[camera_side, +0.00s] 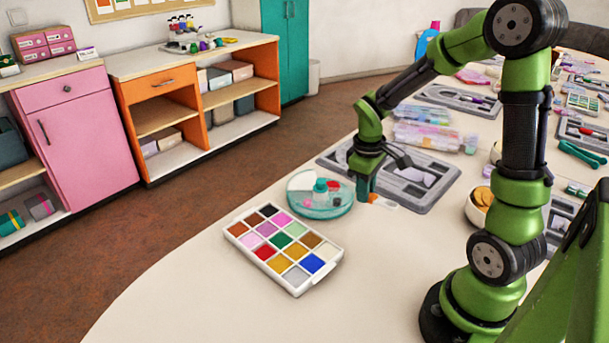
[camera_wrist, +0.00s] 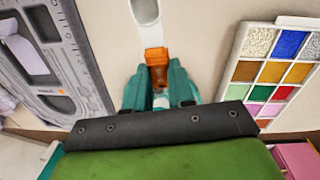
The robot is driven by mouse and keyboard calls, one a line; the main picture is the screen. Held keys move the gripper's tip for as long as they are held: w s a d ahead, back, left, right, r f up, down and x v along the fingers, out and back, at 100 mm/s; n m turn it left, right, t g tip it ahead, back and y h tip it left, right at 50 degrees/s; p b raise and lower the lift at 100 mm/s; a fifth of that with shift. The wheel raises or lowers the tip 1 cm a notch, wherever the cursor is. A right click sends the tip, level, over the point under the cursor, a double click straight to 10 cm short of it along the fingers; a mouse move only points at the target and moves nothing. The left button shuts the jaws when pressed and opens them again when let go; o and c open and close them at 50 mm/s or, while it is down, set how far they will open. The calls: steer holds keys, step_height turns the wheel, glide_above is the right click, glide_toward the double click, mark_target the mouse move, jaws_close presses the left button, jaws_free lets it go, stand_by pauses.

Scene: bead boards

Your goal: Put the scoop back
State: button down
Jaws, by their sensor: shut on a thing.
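The scoop has a white bowl and an orange handle. In the wrist view its bowl (camera_wrist: 146,11) points away from my gripper, and the orange handle (camera_wrist: 157,56) lies between the teal fingertips. My gripper (camera_wrist: 157,72) is shut on the handle. In the side view my gripper (camera_side: 365,192) points down close to the tabletop, with part of the scoop (camera_side: 384,202) showing beside it. I cannot tell whether the scoop touches the table. The grey board (camera_side: 432,198) with recesses is just beyond my gripper; it also shows at the left of the wrist view (camera_wrist: 88,82).
A white tray of coloured beads (camera_side: 297,291) lies nearer the front, and also shows in the wrist view (camera_wrist: 239,46). A round teal container (camera_side: 318,208) stands close left of my gripper. Clear bead boxes (camera_side: 424,134) lie behind the board. The front tabletop is bare.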

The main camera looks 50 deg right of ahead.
mark_target(361, 224)
steer(key=shift+f+m, duration=0.15)
steer(key=shift+m, duration=0.15)
steer(key=shift+w+f, duration=0.1)
steer(key=shift+f, duration=3.75)
steer(key=shift+f, duration=0.2)
steer(key=c, duration=1)
jaws_free()
steer(key=shift+o, duration=0.2)
steer(key=shift+r, duration=0.2)
